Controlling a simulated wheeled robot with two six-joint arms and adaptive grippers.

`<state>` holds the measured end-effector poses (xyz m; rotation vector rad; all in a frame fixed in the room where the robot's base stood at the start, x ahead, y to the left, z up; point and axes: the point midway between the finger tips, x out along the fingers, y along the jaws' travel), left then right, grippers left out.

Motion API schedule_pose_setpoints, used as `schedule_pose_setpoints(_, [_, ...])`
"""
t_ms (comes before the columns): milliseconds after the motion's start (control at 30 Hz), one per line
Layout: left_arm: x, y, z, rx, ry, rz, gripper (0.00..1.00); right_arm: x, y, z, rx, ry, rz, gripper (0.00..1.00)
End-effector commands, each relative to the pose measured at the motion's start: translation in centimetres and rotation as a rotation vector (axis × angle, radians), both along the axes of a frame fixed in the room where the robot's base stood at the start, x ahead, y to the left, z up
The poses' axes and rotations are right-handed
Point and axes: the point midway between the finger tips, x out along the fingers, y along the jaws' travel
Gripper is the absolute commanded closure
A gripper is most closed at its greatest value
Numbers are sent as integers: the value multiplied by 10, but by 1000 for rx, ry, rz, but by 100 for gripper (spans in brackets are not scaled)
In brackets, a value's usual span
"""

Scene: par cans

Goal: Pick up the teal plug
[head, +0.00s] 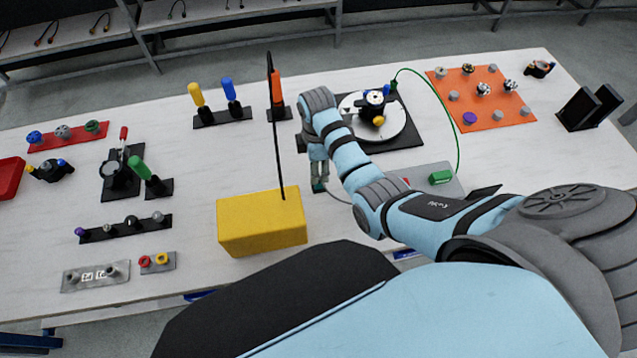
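My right gripper (318,178) points down over the white table, just right of the yellow block. A small dark teal piece (319,187) shows at its fingertips and looks like the teal plug, mostly hidden by the fingers. A thin grey cable runs from beside it to the right, behind my arm. I cannot tell whether the fingers are closed on the piece. A green plug end (393,86) with a green cable is at the round device, and a green block (440,177) sits on a grey plate. My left gripper is not in view.
A yellow block (262,222) with a tall black rod stands left of the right gripper. A round white turntable (395,128) on a black base is behind my arm. An orange board (481,97) is at the back right. Tool holders and small racks fill the left side.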

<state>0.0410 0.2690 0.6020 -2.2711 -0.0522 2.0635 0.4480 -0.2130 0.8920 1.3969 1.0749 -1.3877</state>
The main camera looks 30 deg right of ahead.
Motion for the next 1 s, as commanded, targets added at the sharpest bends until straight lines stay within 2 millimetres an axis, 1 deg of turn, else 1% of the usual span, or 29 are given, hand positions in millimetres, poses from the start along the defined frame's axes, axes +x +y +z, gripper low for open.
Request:
schedule_pose_setpoints(33, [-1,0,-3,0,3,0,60,0,0,-8,0,0,0,60])
schedule_pose_setpoints(167, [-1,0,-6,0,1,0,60,-4,-2,-26,0,3,0,60])
schedule_pose_setpoints(300, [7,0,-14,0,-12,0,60,-6,-3,-55,0,1,0,60])
schedule_pose_setpoints(333, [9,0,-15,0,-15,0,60,-6,-3,-59,0,1,0,60])
schedule_pose_setpoints(400, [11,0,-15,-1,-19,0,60,-5,-3,-63,0,0,0,60])
schedule_pose_setpoints(567, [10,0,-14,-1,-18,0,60,-5,-3,-61,0,-1,0,60])
schedule_pose_setpoints(600, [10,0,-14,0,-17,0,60,-5,-3,-61,0,-1,0,63])
schedule_pose_setpoints(667, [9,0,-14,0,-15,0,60,-5,-3,-61,0,-1,0,73])
schedule_pose_setpoints(800, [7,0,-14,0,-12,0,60,-5,-4,-61,0,-1,-1,95])
schedule_pose_setpoints(833, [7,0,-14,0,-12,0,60,-5,-3,-61,0,-1,-1,98])
schedule_pose_setpoints(1000, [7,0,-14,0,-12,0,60,-5,-3,-61,0,-1,-1,98])
